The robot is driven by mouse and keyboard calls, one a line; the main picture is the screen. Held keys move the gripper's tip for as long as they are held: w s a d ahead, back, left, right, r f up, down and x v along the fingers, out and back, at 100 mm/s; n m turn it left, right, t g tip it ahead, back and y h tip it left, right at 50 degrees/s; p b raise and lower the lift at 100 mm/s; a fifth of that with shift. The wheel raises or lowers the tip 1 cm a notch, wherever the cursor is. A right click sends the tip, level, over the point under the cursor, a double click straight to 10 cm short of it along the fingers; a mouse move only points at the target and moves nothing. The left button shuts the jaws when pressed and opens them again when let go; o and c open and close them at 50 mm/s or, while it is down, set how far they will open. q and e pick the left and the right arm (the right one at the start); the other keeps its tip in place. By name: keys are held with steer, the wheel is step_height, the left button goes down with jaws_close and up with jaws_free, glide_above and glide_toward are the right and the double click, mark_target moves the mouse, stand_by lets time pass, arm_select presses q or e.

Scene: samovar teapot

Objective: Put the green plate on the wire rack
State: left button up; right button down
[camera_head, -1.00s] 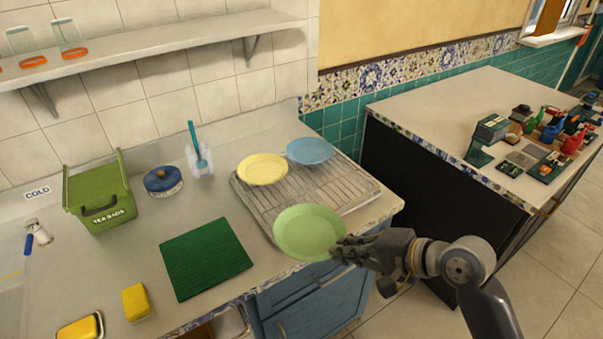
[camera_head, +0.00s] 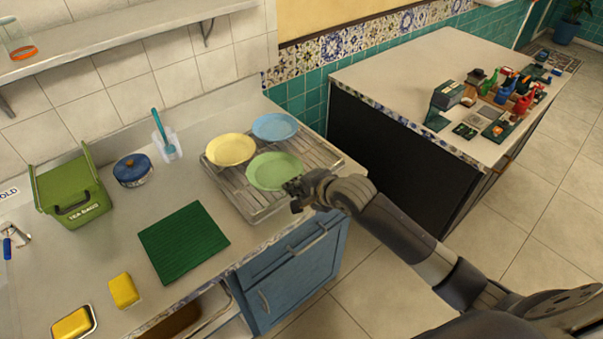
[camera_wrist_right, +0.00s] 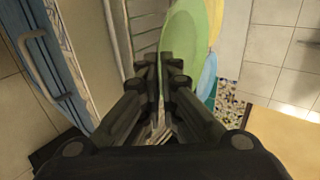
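The green plate (camera_head: 275,171) is over the front right part of the wire rack (camera_head: 240,200); I cannot tell whether it touches the wires. My right gripper (camera_head: 297,190) is at the plate's right front edge. In the right wrist view the plate (camera_wrist_right: 187,45) stands edge-on, its rim between the two fingertips (camera_wrist_right: 163,75), which are closed on it. A yellow plate (camera_head: 230,149) and a blue plate (camera_head: 275,127) are at the back of the rack. My left gripper is not in view.
A dark green mat (camera_head: 183,243) lies left of the rack. A dark counter (camera_head: 400,150) stands right, across a gap.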

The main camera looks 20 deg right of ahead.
mark_target(302, 170)
steer(key=w+d, duration=0.3)
steer(key=w, duration=0.1)
steer(key=shift+w+d+f+p, duration=0.1)
steer(key=shift+d+p, duration=0.3)
steer(key=shift+w+d+f, duration=0.15)
steer(key=shift+w+d, duration=0.15)
steer(key=shift+w, duration=0.05)
step_height(302, 170, down, 3)
steer(key=shift+f+p, duration=0.2)
steer(key=shift+p, duration=0.35)
steer(key=c, duration=2.1)
jaws_free()
steer(key=shift+s+f, duration=0.1)
steer(key=b+v, duration=0.1)
steer(key=v, duration=1.1)
